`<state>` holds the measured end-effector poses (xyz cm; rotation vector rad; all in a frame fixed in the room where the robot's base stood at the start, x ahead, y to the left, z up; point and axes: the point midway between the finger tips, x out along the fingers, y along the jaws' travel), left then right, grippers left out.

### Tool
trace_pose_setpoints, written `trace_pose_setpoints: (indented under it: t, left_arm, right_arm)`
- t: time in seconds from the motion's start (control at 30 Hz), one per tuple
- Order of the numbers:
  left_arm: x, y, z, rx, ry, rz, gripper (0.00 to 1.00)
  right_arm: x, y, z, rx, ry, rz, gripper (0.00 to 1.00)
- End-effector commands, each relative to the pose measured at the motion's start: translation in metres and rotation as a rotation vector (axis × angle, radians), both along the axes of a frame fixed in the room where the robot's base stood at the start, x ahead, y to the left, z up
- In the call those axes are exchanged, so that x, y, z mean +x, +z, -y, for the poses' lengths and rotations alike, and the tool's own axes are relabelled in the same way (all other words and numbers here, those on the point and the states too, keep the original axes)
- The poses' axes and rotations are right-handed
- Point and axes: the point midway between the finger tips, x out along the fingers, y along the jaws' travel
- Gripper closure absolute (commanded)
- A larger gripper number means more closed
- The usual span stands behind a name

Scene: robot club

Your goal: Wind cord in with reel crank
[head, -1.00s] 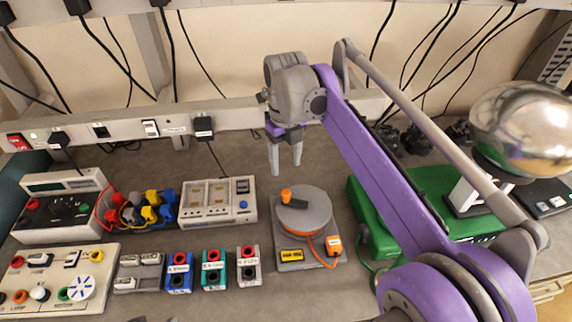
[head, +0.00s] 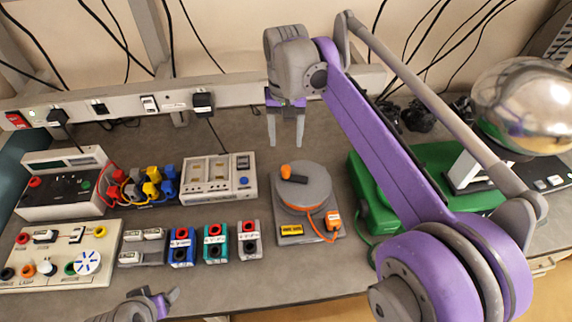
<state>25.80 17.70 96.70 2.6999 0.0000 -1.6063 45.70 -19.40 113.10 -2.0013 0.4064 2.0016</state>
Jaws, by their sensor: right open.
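The cord reel (head: 313,180) is a round grey drum on a grey base plate, right of the middle of the bench. Its crank (head: 296,179) lies on top as a short dark arm with an orange knob (head: 285,170). Orange cord (head: 322,234) shows around the lower drum and runs to an orange block (head: 333,220) at the front right of the base. My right gripper (head: 286,141) is open and empty, pointing down above and behind the reel, apart from it. My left gripper (head: 168,301) is partly in view at the bottom edge; its jaw opening is unclear.
A grey-white module (head: 220,181) stands left of the reel. Blue, teal and grey terminal blocks (head: 215,243) sit in front of it. A green machine with a shiny metal dome (head: 525,105) stands at right. A power rail (head: 235,97) runs along the back.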

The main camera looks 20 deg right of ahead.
Motion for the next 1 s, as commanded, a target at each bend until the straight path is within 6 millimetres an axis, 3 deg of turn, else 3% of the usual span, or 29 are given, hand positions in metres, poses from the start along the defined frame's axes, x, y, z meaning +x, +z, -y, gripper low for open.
trace_pose_setpoints:
  t: [0.6,0.8,1.0]
  left_arm:
    - [0.0019,0.0043,0.0,0.0,0.0,0.004,0.26]
    - [0.0022,0.005,0.0,0.0,0.0,0.004,0.26]
    - [0.0019,0.0042,0.0,0.0,0.0,0.004,0.26]
  right_arm:
    - [-0.0001,0.0001,-0.0001,0.0,1.717,0.0,0.38]
    - [-0.0001,0.0001,-0.0001,0.0,2.067,0.0,0.38]
    - [-0.0001,-0.0054,-0.0001,0.0,2.169,0.0,0.38]
